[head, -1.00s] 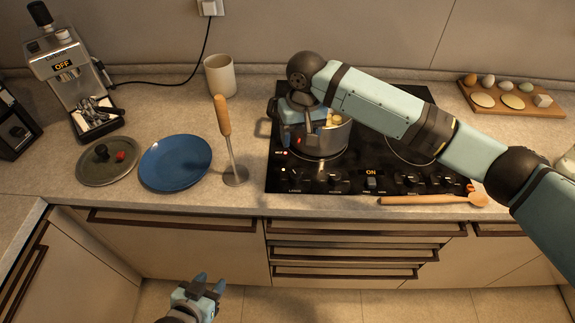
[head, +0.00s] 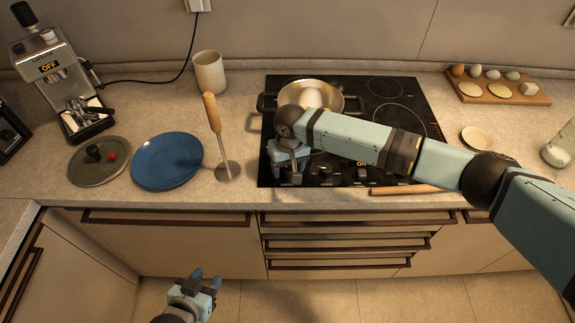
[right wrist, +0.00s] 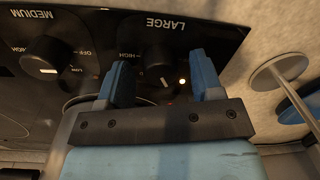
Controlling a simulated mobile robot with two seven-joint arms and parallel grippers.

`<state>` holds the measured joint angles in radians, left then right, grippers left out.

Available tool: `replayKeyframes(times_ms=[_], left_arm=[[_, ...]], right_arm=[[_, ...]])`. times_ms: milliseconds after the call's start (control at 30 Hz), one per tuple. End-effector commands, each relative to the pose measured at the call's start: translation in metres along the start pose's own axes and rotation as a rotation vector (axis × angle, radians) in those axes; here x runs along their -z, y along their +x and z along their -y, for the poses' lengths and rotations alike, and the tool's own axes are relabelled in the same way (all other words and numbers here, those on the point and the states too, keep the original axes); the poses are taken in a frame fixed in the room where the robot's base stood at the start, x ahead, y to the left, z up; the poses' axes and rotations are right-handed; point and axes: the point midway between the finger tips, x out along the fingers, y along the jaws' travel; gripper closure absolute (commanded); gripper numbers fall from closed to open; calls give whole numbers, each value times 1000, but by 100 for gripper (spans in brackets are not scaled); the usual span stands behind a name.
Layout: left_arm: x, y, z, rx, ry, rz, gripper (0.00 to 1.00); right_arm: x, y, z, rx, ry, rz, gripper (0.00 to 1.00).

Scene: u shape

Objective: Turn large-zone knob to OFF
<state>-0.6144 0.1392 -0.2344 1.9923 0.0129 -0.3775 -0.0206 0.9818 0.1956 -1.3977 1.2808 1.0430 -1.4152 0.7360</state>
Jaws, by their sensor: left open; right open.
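The large-zone knob (right wrist: 158,65) is dark with a pale pointer mark, below the LARGE label in the right wrist view. My right gripper (right wrist: 160,80) is open, and its blue fingertips appear to either side of the knob. I cannot tell whether they touch it. A small light (right wrist: 182,81) glows beside the knob. In the head view my right gripper (head: 289,172) points down at the front-left corner of the black cooktop (head: 385,120) and hides that knob. My left gripper (head: 207,284) is open and empty, low in front of the cabinets.
A metal pot (head: 335,93) with pale contents stands just behind my right gripper. The medium knob (right wrist: 45,58) is beside the large one. A blue plate (head: 167,161) and an upright wooden-handled utensil (head: 212,115) stand left of the cooktop. A wooden handle (head: 405,189) lies along its front edge.

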Motion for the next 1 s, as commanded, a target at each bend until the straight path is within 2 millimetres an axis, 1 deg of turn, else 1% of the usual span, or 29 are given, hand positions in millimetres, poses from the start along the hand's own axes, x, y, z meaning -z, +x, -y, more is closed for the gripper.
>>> replayKeyframes(times_ms=[167, 200, 267, 300, 400, 733, 867, 1000], left_arm=[[0, 0, 0, 0, 0, -1, 57], [0, 0, 0, 0, 0, -1, 57], [0, 0, 0, 0, 0, -1, 57], [0, 0, 0, 0, 0, -1, 57], [1, 0, 0, 0, 0, -1, 57], [4, -2, 0, 0, 0, -2, 57], [9, -5, 0, 0, 0, -2, 57], [15, -9, 0, 0, 0, -2, 57]], right_arm=[[0, 0, 0, 0, 0, 0, 40], [0, 0, 0, 0, 0, 0, 45], [0, 0, 0, 0, 0, 0, 58], [0, 0, 0, 0, 0, 0, 68], [0, 0, 0, 1, 0, 0, 89], [0, -1, 0, 1, -34, 2, 89], [-1, -1, 0, 2, -92, 8, 89], [0, -2, 1, 2, -191, 12, 89]])
